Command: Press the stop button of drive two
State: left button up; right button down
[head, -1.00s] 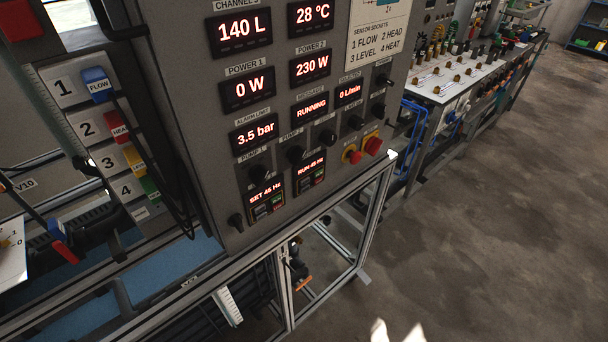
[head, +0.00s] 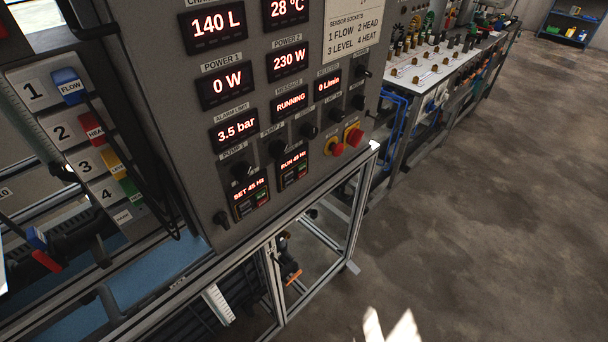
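A grey control panel (head: 225,100) fills the upper middle of the head view. Two small drive units sit at its lower edge. The left drive (head: 250,197) reads "SET 45 Hz". The right drive (head: 293,168) reads "RUN 45 Hz", and the message display (head: 289,104) above reads "RUNNING". Small coloured keys show under each drive's display, too small to read. I cannot read a drive number on either unit. Neither of my grippers is in view.
Two red knobs on yellow plates, the left (head: 334,147) and the right (head: 354,136), sit right of the drives. Black rotary knobs (head: 308,130) sit above them. Numbered sensor sockets (head: 62,130) with coloured plugs stand at left. Open floor (head: 480,220) lies right.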

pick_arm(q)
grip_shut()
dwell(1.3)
